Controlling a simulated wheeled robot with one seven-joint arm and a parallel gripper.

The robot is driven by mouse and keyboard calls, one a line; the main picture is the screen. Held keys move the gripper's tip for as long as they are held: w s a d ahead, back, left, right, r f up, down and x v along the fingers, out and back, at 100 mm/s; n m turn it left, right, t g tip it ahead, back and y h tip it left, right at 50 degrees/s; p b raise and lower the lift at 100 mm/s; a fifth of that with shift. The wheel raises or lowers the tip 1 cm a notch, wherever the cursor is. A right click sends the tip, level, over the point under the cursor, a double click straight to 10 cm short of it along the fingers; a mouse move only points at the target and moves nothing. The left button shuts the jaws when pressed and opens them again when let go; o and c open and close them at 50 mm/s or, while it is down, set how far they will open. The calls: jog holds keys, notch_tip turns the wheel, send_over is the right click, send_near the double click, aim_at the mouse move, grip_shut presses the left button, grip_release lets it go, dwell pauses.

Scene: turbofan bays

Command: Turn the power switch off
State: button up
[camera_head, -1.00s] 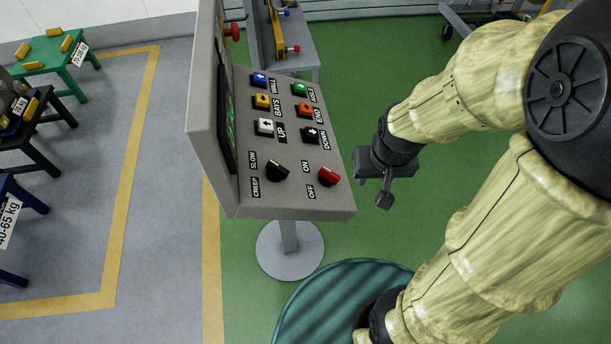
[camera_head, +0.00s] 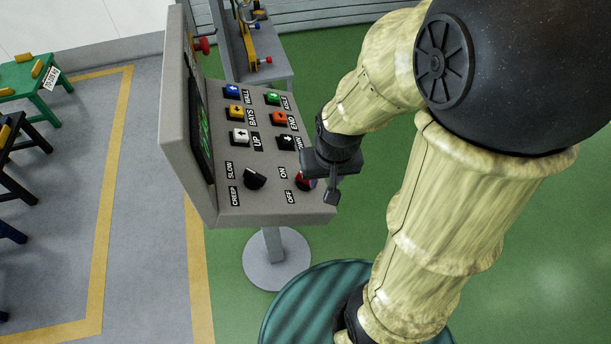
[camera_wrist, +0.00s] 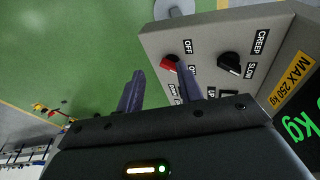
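The power switch is a red rotary knob (camera_head: 303,182) at the lower right of the grey control panel (camera_head: 232,205), beside the labels ON and OFF. In the head view my gripper partly hides it. In the wrist view the red knob (camera_wrist: 169,63) shows ahead of the fingertips, beside the right one. I cannot tell which label it points to. My gripper (camera_head: 321,180) is over the panel's right edge, close to the knob. Its two fingers (camera_wrist: 160,74) stand apart with nothing between them. Whether a finger touches the knob is unclear.
A black CREEP/SLOW knob (camera_head: 254,178) sits left of the switch. Several coloured push buttons, such as the white UP button (camera_head: 240,136), lie above. A screen (camera_head: 201,125) rises at the panel's left. Green floor to the right is clear.

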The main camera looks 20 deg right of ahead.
jog(key=w+d+f+m+g+y, duration=0.1)
jog(key=w+d+m+y, duration=0.1)
jog(key=w+m, duration=0.5)
jog(key=w+d+f+m+g+y, duration=0.1)
jog(key=w+d+m+y, duration=0.2)
jog(key=m, duration=1.4)
jog(key=w+d, duration=0.2)
jog(key=w, duration=0.1)
jog(key=shift+w+d+f+p, duration=0.2)
jog(key=shift+w+p, duration=0.15)
jog(key=shift+p, duration=0.05)
jog(key=shift+f, duration=0.1)
jog(key=p+x, duration=0.2)
jog(key=x, duration=1.5)
jog(key=shift+s+a+p, duration=0.1)
jog(key=shift+a+p, duration=0.15)
jog(key=shift+p, duration=0.1)
grip_shut()
